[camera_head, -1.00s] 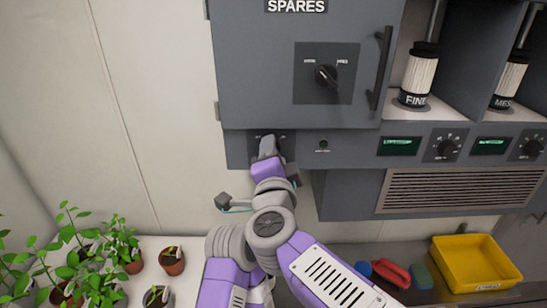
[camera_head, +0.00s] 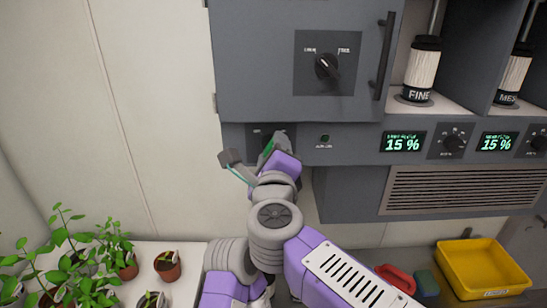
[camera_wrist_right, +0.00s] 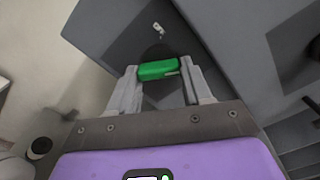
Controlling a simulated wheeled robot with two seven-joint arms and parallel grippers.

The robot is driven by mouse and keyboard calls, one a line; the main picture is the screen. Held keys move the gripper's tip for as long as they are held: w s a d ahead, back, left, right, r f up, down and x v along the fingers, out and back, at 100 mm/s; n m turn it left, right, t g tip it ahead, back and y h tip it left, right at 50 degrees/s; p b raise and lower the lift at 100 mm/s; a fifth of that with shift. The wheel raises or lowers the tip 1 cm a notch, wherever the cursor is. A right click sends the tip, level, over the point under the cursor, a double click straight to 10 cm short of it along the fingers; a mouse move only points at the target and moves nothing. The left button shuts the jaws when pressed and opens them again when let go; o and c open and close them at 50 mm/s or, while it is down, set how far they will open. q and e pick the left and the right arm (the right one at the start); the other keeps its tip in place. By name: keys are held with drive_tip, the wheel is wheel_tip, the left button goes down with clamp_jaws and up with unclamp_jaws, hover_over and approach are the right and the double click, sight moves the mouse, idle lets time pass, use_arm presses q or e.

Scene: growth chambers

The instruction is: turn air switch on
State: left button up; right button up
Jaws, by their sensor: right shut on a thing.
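The air switch is a green handle (camera_wrist_right: 158,70) on a dark plate (camera_head: 258,131) at the lower left of the grey cabinet. In the right wrist view the handle lies between the two fingers of my right gripper (camera_wrist_right: 160,75), which is shut on it. In the head view my right gripper (camera_head: 272,146) is at the plate and hides most of the switch. Two displays (camera_head: 403,142) (camera_head: 497,142) are lit and read 15 %. My left gripper is not in view.
A dial (camera_head: 327,67) and a vertical handle (camera_head: 382,65) are on the cabinet door above. Cylinders marked FINE (camera_head: 421,70) and MES (camera_head: 513,78) stand on the right. Potted plants (camera_head: 167,266) are at the lower left; a yellow tray (camera_head: 483,268) is at the lower right.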

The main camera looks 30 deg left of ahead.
drive_tip(key=shift+f+m+b, duration=0.1)
drive_tip(key=shift+m+b, duration=0.4)
drive_tip(key=shift+m, duration=0.8)
drive_tip(key=o, duration=1)
drive_tip(key=shift+o, duration=0.2)
drive_tip(key=shift+s, duration=0.15)
drive_tip(key=b+v, duration=0.1)
drive_tip(key=v, duration=0.6)
drive_tip(key=shift+s, duration=0.15)
drive_tip(key=shift+d, duration=0.1)
